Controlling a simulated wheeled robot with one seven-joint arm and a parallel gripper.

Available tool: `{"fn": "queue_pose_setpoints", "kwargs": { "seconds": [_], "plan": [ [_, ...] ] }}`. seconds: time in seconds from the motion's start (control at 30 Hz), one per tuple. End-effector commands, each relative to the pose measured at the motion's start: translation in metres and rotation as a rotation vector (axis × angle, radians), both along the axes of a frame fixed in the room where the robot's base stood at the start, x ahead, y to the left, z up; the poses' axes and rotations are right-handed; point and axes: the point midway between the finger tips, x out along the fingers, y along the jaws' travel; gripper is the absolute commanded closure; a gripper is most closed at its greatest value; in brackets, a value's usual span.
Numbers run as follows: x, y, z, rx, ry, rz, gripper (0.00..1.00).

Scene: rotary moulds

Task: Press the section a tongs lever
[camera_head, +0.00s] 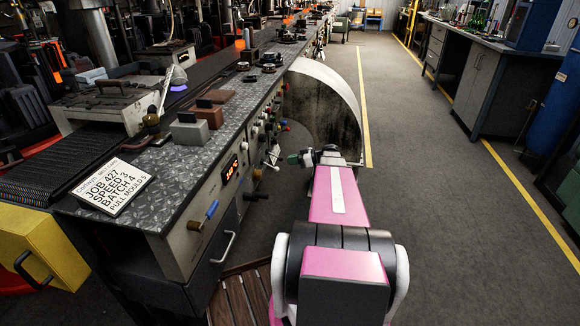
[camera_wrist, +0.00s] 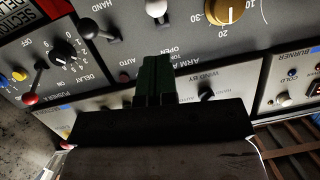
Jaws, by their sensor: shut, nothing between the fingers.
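The section control panel carries several small levers and knobs in the head view (camera_head: 262,142). In the wrist view a black-knobbed lever (camera_wrist: 88,29) stands near the HAND label, and a white-knobbed lever (camera_wrist: 156,8) stands above the OPEN and ARM A labels. A red-knobbed lever (camera_wrist: 30,98) sits at the left. I read no tongs label, so I cannot tell which lever is it. My gripper (camera_wrist: 155,75), with dark green fingers, is shut and empty in front of the panel. It shows in the head view (camera_head: 293,159). Its fingers hide part of the panel; contact cannot be judged.
A gold dial (camera_wrist: 226,10) and a burner panel (camera_wrist: 292,76) flank the fingers. A large curved guard (camera_head: 325,105) stands behind my arm. The floor aisle (camera_head: 420,190) at right is clear.

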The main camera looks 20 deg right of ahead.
Motion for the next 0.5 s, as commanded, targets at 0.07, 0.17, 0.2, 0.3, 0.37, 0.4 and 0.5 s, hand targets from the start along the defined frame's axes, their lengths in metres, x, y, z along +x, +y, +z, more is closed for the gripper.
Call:
{"fn": "queue_pose_setpoints", "kwargs": {
  "seconds": [0.07,0.17,0.2,0.3,0.37,0.4,0.5],
  "plan": [
    [-0.007,-0.012,0.002,0.001,-0.001,-0.001,1.0],
    [-0.015,-0.028,0.005,0.0,-0.001,-0.002,1.0],
    [-0.019,-0.034,0.006,0.001,-0.001,-0.001,1.0],
    [-0.027,-0.049,0.009,0.0,0.0,-0.001,1.0],
    [-0.031,-0.056,0.01,0.0,0.0,-0.001,1.0],
    [-0.034,-0.061,0.011,0.0,0.0,-0.001,1.0],
    [-0.039,-0.069,0.013,0.0,0.0,0.0,1.0]
  ]
}}
